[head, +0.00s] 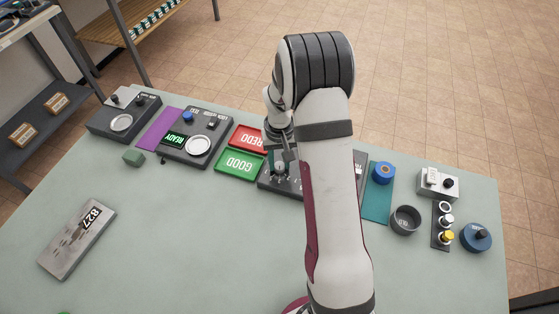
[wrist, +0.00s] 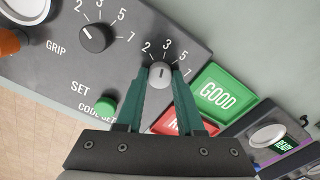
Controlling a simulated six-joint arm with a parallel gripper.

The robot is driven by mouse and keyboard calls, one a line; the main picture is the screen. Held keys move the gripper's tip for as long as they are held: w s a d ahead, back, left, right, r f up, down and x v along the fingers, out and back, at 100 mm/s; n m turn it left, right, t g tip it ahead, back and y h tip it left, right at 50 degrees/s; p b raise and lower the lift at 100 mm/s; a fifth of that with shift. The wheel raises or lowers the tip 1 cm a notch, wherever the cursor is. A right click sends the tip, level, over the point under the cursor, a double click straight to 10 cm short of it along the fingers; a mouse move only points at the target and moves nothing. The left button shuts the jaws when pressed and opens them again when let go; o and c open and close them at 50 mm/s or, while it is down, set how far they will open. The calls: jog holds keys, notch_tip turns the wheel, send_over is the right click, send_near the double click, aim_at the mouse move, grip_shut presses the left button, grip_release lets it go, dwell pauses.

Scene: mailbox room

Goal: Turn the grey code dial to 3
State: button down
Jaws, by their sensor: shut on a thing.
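The grey code dial (wrist: 160,76) is a small round knob on a dark panel, with the numbers 2, 3, 5 and 7 around it in the wrist view. A short mark on its face points roughly up, near the 3; its exact setting is hard to read. My gripper (wrist: 160,69) is shut on the grey dial, with one green finger on each side. In the head view my gripper (head: 281,160) is at the left end of the dark panel (head: 266,184), much of which my arm hides.
A black dial (wrist: 95,38) marked GRIP and a green SET button (wrist: 106,106) are on the same panel. A green GOOD tray (head: 240,164) and a red REDO tray (head: 247,138) lie beside it. A grey cup (head: 405,219) stands to the right. The table's front middle is clear.

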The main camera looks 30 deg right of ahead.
aim_at(280, 166)
dwell(0.4)
jog(key=c, duration=0.5)
grip_release()
notch_tip(280, 166, up, 16)
jog(key=shift+f, duration=0.1)
